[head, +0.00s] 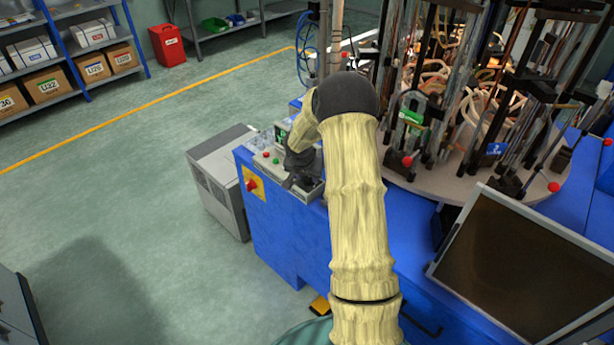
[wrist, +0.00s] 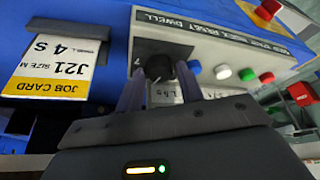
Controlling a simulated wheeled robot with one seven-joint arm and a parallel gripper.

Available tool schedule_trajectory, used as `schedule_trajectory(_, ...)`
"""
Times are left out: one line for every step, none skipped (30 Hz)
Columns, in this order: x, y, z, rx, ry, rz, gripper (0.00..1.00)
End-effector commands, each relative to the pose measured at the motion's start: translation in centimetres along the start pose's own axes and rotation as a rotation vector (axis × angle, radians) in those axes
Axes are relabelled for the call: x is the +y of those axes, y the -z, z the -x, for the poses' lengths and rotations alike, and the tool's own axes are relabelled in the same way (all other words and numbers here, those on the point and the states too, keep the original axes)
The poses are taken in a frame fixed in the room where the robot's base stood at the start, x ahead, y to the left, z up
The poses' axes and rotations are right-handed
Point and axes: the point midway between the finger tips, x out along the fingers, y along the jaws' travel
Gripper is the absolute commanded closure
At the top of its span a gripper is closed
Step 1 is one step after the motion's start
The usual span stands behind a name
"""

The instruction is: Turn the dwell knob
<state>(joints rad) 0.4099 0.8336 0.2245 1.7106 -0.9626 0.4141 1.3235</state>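The dwell knob (wrist: 158,68) is a small round black knob with a pale pointer mark, on the light grey control panel (wrist: 222,52) under the word DWELL. In the wrist view my gripper (wrist: 160,74) has its two fingers apart, one on each side of the knob. I cannot tell whether the fingertips touch it. Part of the dial scale is hidden behind the fingers. In the head view my gripper (head: 298,172) is over the panel at the blue machine's corner, and the arm hides the knob.
White, green and red buttons (wrist: 222,72) sit beside the knob. A job card (wrist: 52,62) reads J21, size M, dwell 4 S. A red emergency button (head: 251,185) is on the blue cabinet (head: 285,225).

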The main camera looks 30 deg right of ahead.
Motion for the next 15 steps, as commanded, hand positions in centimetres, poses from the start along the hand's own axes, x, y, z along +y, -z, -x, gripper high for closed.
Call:
schedule_trajectory(0.0, 0.03, -0.24, 0.0, 0.0, 0.0, 0.63)
schedule_trajectory(-0.01, 0.03, -0.32, 0.001, 0.0, 0.0, 0.63)
schedule_trajectory(-0.01, 0.03, -0.38, 0.001, 0.001, 0.001, 0.63)
schedule_trajectory(-0.01, 0.03, -0.4, 0.001, 0.001, 0.001, 0.63)
schedule_trajectory(-0.01, 0.04, -0.4, 0.001, 0.001, 0.001, 0.63)
schedule_trajectory(-0.01, 0.03, -0.39, 0.001, 0.001, 0.001, 0.63)
schedule_trajectory(-0.01, 0.03, -0.38, 0.001, 0.001, 0.001, 0.63)
schedule_trajectory(-0.01, 0.03, -0.38, 0.001, 0.001, 0.001, 0.63)
schedule_trajectory(-0.01, 0.03, -0.37, 0.001, 0.001, 0.001, 0.63)
schedule_trajectory(-0.01, 0.03, -0.37, 0.001, 0.001, 0.001, 0.67)
schedule_trajectory(-0.01, 0.02, -0.37, 0.001, 0.001, 0.001, 0.73)
schedule_trajectory(-0.01, 0.02, -0.36, 0.001, 0.001, 0.001, 0.8)
schedule_trajectory(-0.01, 0.02, -0.36, 0.001, 0.001, 0.001, 0.86)
schedule_trajectory(-0.02, 0.02, -0.35, 0.001, 0.001, 0.001, 0.92)
schedule_trajectory(-0.02, 0.02, -0.35, 0.001, 0.001, 0.001, 0.94)
